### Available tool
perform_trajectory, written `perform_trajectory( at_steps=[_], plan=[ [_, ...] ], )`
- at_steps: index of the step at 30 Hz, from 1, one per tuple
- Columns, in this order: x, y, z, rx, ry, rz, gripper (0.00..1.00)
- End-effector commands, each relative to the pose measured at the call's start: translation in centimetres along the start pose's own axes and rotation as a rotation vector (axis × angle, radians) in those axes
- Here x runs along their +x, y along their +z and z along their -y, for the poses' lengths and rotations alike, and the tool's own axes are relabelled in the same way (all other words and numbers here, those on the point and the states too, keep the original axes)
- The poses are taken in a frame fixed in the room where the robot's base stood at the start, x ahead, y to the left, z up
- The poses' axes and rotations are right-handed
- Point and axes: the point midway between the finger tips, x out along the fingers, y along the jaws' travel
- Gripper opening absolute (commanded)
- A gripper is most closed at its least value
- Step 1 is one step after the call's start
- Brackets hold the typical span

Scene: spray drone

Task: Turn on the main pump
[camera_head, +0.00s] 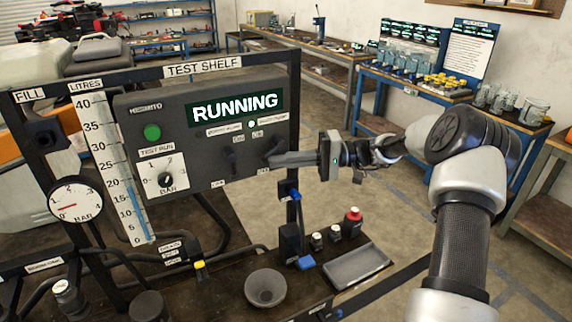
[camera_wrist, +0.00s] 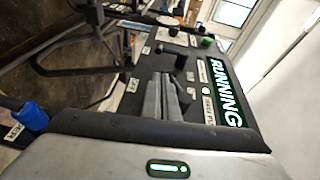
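The dark control panel (camera_head: 205,150) hangs under the TEST SHELF sign. Its display (camera_head: 235,107) reads RUNNING, and a small lamp (camera_head: 251,124) below it is lit. Two dark switches sit under the lamp: a left one (camera_head: 238,160) and a right one (camera_head: 276,147). Small labels beside them are hard to read. My gripper (camera_head: 275,160) points left at the panel's lower right, by the right switch; contact cannot be told. In the wrist view its fingers (camera_wrist: 163,85) lie together with nothing visible between them. The display (camera_wrist: 225,92) also shows there.
A green button (camera_head: 152,132) and a TEST RUN dial (camera_head: 165,180) are on the panel's left. A round gauge (camera_head: 76,203) and litre scale (camera_head: 118,170) stand further left. A grey funnel (camera_head: 265,288), small bottles and a tray (camera_head: 358,267) are on the bench below.

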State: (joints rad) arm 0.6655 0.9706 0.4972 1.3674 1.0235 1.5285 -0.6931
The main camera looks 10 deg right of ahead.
Motion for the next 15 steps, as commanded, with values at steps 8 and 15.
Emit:
perform_trajectory(
  at_steps=[8,15],
  plan=[
    [0.9,0.4,-0.1,0.086,-0.215,-0.006,0.00],
    [1.4,0.5,0.3,0.133,-0.337,-0.009,0.00]
  ],
)
